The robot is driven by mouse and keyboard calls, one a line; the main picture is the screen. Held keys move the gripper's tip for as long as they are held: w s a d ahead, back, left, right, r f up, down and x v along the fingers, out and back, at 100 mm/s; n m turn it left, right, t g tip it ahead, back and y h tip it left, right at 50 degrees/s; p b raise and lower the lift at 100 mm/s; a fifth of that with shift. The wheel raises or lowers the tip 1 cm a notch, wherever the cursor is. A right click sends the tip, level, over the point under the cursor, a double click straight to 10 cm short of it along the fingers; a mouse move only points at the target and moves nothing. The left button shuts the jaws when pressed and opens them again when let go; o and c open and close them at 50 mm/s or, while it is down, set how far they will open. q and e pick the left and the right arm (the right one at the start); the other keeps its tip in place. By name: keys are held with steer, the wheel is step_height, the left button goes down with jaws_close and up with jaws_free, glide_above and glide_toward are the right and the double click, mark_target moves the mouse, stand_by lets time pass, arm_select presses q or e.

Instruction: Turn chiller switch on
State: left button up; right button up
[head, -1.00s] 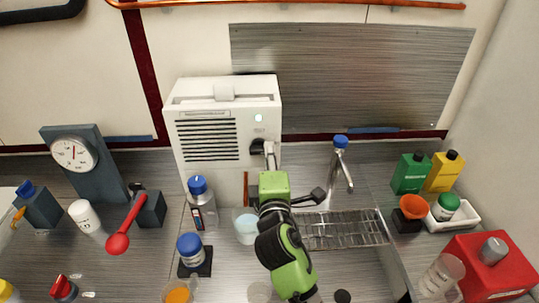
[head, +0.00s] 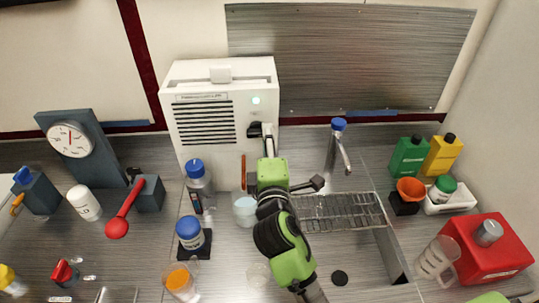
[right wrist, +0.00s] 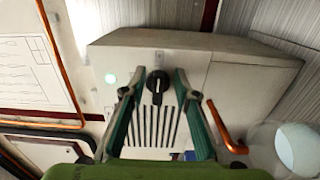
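The chiller (head: 185,75) is a white box with a vent grille at the back of the counter. Its round indicator light (head: 256,100) glows pale green; it also shows in the right wrist view (right wrist: 110,77). The chiller switch (right wrist: 157,82) is a black rotary knob with a white line running roughly up-down in the right wrist view. My right gripper (right wrist: 156,90) is open, with one finger on each side of the knob and visible gaps beside it. In the head view this gripper (head: 267,138) partly hides the knob. My left gripper is not in view.
A blue-capped bottle (head: 197,178) and a clear cup (head: 245,208) stand below the chiller front. A faucet (head: 336,150) and wire rack (head: 340,213) are to the right. An orange-brown rod (right wrist: 227,128) is close to one finger in the wrist view.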

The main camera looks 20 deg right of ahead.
steer(key=s+a, duration=0.2)
steer(key=s, duration=0.8)
steer(key=shift+s, duration=0.35)
steer(key=shift+r, duration=0.15)
